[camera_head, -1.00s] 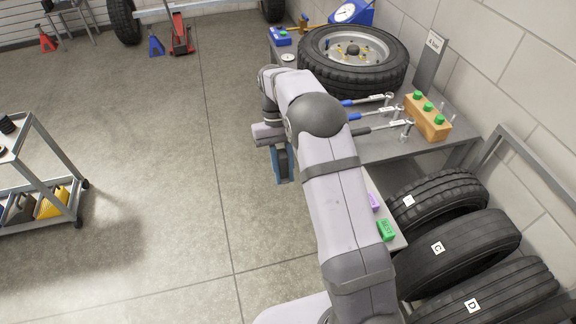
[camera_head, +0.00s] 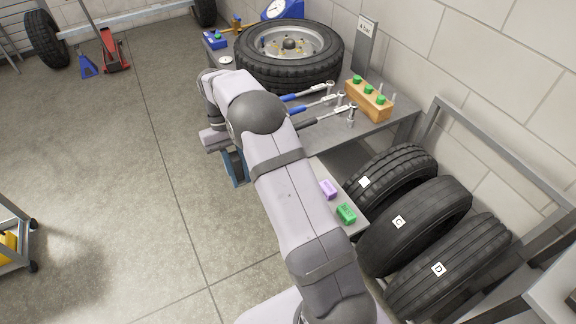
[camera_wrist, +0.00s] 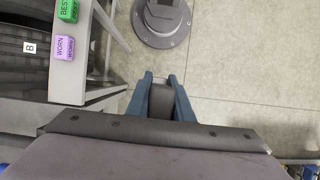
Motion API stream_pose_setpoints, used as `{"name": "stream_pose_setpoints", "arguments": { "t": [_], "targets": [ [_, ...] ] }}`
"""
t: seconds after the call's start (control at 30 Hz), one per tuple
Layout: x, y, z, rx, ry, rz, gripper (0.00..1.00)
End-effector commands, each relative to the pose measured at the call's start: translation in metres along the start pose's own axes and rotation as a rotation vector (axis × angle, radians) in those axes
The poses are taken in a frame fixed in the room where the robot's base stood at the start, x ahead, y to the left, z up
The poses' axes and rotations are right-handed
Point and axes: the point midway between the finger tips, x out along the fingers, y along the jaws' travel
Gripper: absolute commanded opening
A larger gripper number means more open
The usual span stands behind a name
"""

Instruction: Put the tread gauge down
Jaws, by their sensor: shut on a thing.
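My gripper (camera_head: 236,170) is left of my forearm in the head view, over the bare floor beside the bench. In the wrist view its blue fingers (camera_wrist: 160,82) are shut on a small dark grey piece, the tread gauge (camera_wrist: 160,101), mostly hidden between them. The gauge is held up, clear of any surface. A green block marked BEST (camera_head: 346,213) and a purple block marked WORN (camera_head: 328,190) sit on a narrow grey shelf. Both also show at the upper left of the wrist view, the green block (camera_wrist: 68,10) above the purple block (camera_wrist: 65,47).
Tyres marked C (camera_head: 420,222) and D (camera_head: 450,270) stand in a rack right of the shelf. A wheel (camera_head: 290,55), wrenches (camera_head: 325,107) and a wooden block with green caps (camera_head: 368,100) occupy the bench.

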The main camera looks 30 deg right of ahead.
Motion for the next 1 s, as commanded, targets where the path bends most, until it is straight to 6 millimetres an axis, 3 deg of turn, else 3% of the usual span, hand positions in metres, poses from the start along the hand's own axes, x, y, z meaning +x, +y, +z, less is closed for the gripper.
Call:
{"name": "stream_pose_setpoints", "arguments": {
  "t": [0.17,0.3,0.5,0.63,0.8,1.0],
  "targets": [
    [0.006,0.037,-0.003,0.076,0.002,-0.031,0.00],
    [0.005,0.087,-0.001,0.180,0.003,-0.074,0.00],
    [0.016,0.157,0.025,0.350,0.000,-0.144,0.00],
    [0.031,0.191,0.039,0.478,0.000,-0.199,0.00],
    [0.041,0.213,0.034,0.758,-0.001,-0.315,0.00],
    [0.043,0.218,0.016,1.103,-0.001,-0.460,0.00]
  ]
}}
